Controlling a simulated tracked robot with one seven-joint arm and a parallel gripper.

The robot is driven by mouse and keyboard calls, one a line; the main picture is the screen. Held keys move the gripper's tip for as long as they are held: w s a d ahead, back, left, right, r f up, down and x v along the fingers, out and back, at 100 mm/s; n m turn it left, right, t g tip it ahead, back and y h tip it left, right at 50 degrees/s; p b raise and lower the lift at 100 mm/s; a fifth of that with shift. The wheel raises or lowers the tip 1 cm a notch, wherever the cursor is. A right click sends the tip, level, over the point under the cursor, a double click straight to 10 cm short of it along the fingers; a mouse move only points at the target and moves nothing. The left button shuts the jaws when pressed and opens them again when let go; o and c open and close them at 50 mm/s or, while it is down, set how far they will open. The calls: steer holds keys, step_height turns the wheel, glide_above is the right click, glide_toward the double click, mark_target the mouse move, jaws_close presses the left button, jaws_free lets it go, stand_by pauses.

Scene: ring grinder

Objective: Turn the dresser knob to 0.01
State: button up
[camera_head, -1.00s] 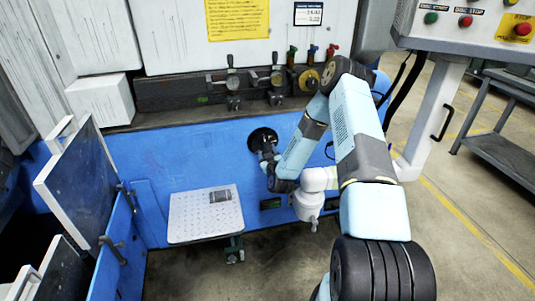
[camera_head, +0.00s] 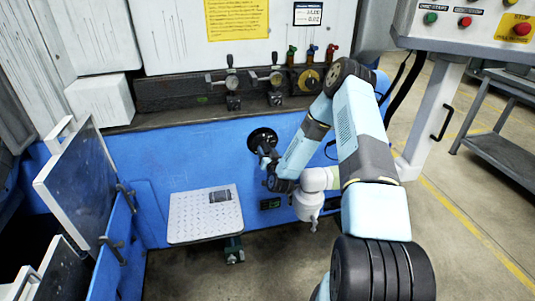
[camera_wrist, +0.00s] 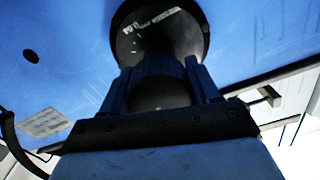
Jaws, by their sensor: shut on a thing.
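The dresser knob (camera_head: 263,136) is a round black dial on the blue machine front, left of my arm in the head view. In the wrist view its black disc (camera_wrist: 160,32), with white markings too blurred to read, is straight ahead. My gripper (camera_head: 266,157) is at the knob. In the wrist view its two fingers (camera_wrist: 160,75) stand on either side of the knob's dark middle part and are shut on it. My gripper hides the lower part of the knob. A small white readout (camera_head: 308,14) at the top shows two rows of digits, the lower one looking like 0.02.
An open panel door (camera_head: 78,190) stands at left, and a button panel (camera_head: 466,22) hangs at the upper right.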

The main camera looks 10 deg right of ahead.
steer(key=shift+f, duration=0.1)
stand_by(0.4)
steer(key=o, duration=1)
steer(key=shift+o, duration=0.2)
steer(key=shift+s, duration=0.1)
steer(key=s, duration=1.3)
steer(key=shift+s, duration=0.35)
steer(key=shift+w, duration=0.1)
